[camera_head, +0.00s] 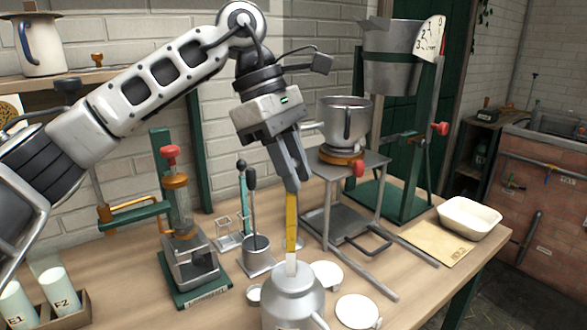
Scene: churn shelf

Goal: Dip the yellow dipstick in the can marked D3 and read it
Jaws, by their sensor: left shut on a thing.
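My left gripper (295,181) is shut on the top of the yellow dipstick (291,222) and holds it upright. The dipstick's pale lower end (291,265) is at the mouth of a grey metal can (292,298) at the bottom centre. How deep it reaches inside is hidden by the can's neck. No marking shows on the part of the can in view, and its lower part is cut off by the picture's edge. My right gripper is not in view.
White discs (357,311) lie right of the can. A metal stand with a pot (343,118) is behind. A white tray (469,218) sits at right. Bare table (420,285) lies front right.

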